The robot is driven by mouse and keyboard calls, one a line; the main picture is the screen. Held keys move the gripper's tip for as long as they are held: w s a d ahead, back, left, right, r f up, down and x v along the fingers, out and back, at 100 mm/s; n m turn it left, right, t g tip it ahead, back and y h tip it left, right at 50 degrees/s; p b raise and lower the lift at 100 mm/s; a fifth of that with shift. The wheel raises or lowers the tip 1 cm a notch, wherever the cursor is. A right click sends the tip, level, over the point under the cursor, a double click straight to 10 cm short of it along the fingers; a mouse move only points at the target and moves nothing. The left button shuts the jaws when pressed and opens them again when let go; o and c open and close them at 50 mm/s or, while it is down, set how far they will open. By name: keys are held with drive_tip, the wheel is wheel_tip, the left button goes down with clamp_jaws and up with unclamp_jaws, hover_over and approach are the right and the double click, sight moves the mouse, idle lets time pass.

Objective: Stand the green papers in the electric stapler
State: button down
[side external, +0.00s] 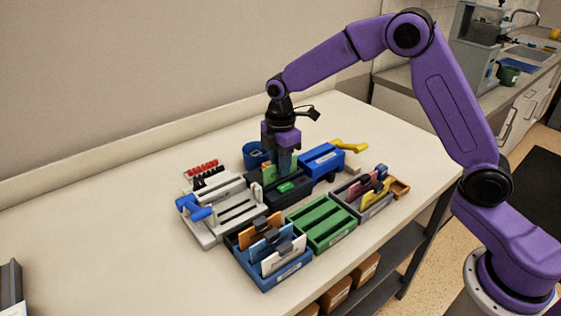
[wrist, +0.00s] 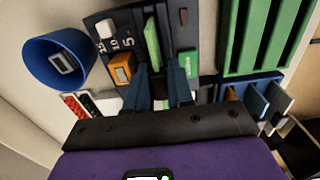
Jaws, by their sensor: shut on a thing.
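The green papers (side external: 267,172) are a thin upright stack. In the wrist view the green papers (wrist: 152,42) show edge-on between my fingertips, in line with the slot of a dark device. This dark device (side external: 270,197), which looks like the electric stapler, has a green label. In the wrist view the dark device (wrist: 122,22) also shows number marks and an orange block. My gripper (side external: 286,170) points down over it, shut on the green papers; my fingertips also show in the wrist view (wrist: 158,70). I cannot tell how deep the papers' lower edge sits.
A blue cup (side external: 256,154) stands behind the dark device. A blue device (side external: 323,160) with a yellow handle is close on the right. A grey punch (side external: 215,213) is on the left. A green rack (side external: 322,222) and a blue card holder (side external: 272,277) stand in front.

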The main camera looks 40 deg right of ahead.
drive_tip(key=c, duration=0.9)
unclamp_jaws()
drive_tip(key=shift+r, duration=4.5)
drive_tip(key=s+d+f+m, duration=0.1)
drive_tip(key=s+d+m, duration=0.1)
drive_tip(key=s, duration=1.5)
drive_tip(key=s+d+f+m, duration=0.1)
drive_tip(key=s+d+m, duration=0.2)
drive_tip(key=s, duration=1.5)
drive_tip(key=shift+d+f, duration=0.15)
drive_tip(key=shift+d, duration=1.1)
